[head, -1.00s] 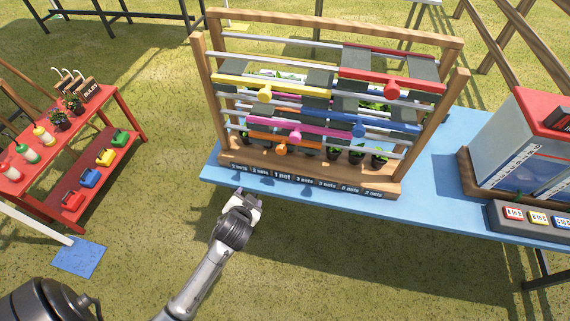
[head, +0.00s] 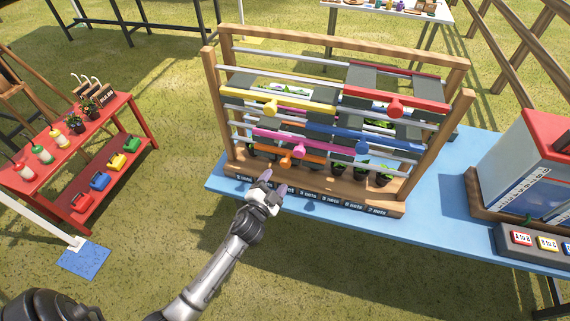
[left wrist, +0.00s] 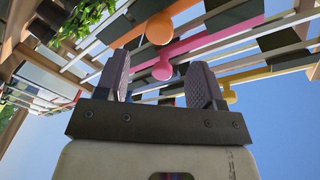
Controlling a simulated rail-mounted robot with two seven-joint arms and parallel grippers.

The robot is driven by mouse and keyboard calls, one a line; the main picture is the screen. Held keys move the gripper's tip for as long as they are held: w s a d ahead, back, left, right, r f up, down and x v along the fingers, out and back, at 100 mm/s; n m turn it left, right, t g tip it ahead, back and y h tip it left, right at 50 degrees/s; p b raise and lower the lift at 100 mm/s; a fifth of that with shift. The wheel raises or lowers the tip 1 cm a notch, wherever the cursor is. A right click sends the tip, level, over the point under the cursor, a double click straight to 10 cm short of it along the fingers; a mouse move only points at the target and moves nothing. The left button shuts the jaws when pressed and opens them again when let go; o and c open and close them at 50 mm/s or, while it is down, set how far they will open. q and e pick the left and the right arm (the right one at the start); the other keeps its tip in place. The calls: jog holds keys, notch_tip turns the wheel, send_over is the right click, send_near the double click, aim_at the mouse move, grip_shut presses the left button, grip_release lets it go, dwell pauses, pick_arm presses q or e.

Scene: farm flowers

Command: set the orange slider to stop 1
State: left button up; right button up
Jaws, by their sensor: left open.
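The orange slider (head: 308,157) is on the lowest front rail of a wooden rack (head: 318,40), with its round orange knob (head: 285,163) facing me. In the left wrist view the orange knob (left wrist: 159,29) shows above my fingers, beyond the gap. My left gripper (head: 272,184) is open and empty, low in front of the rack's base and apart from the knob. Its two fingers also show in the left wrist view (left wrist: 161,82). The label strip (head: 335,202) on the base front is partly hidden by the gripper. My right gripper is out of view.
Just above the orange slider is a pink slider (head: 325,147); higher are yellow (head: 305,103), blue (head: 362,147) and red (head: 396,107) sliders. Potted plants stand behind the rails. The rack stands on a blue table (head: 447,195). The grass in front is clear.

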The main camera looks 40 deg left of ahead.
aim_at(284, 165)
pick_arm(q)
jog(key=x, duration=0.8)
jog(key=shift+c, duration=0.2)
grip_shut()
dwell(0.4)
